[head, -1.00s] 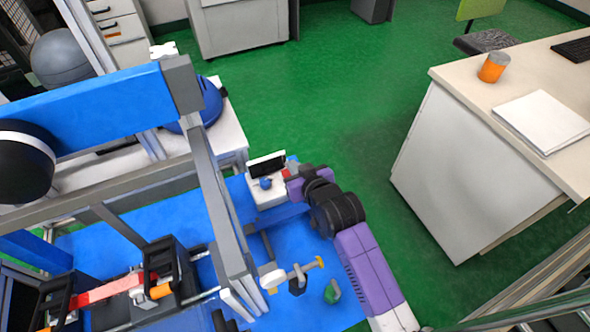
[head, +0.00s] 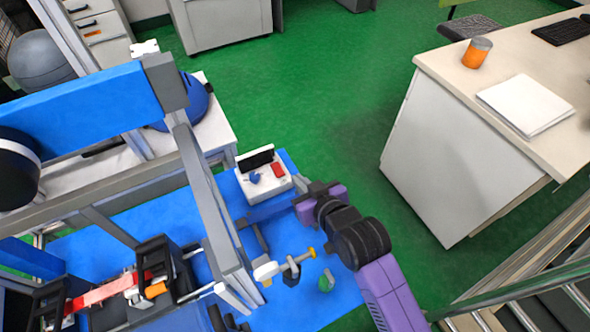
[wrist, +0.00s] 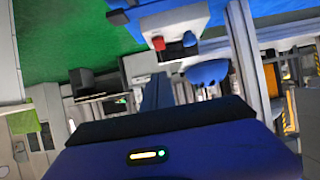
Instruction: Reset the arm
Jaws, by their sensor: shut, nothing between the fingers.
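My gripper (head: 305,204) is at the end of my purple and black arm, just right of and nearer than a white control box (head: 262,184). It looks shut and empty; its fingertips are small and hard to make out. The box has a red button (head: 277,171), a blue knob (head: 254,177) and a dark screen. In the wrist view the box appears upside down at the top, with the red button (wrist: 158,43) and blue knob (wrist: 189,39) clear of my gripper. My gripper's dark blue body with a small light (wrist: 147,155) fills the bottom there.
A grey frame with a blue beam (head: 85,112) stands at left. A yellow-tipped lever (head: 296,260) and a green object (head: 326,281) are below my gripper. A desk (head: 455,135) stands at right, a metal railing (head: 530,280) at lower right. Green floor (head: 310,90) is open behind.

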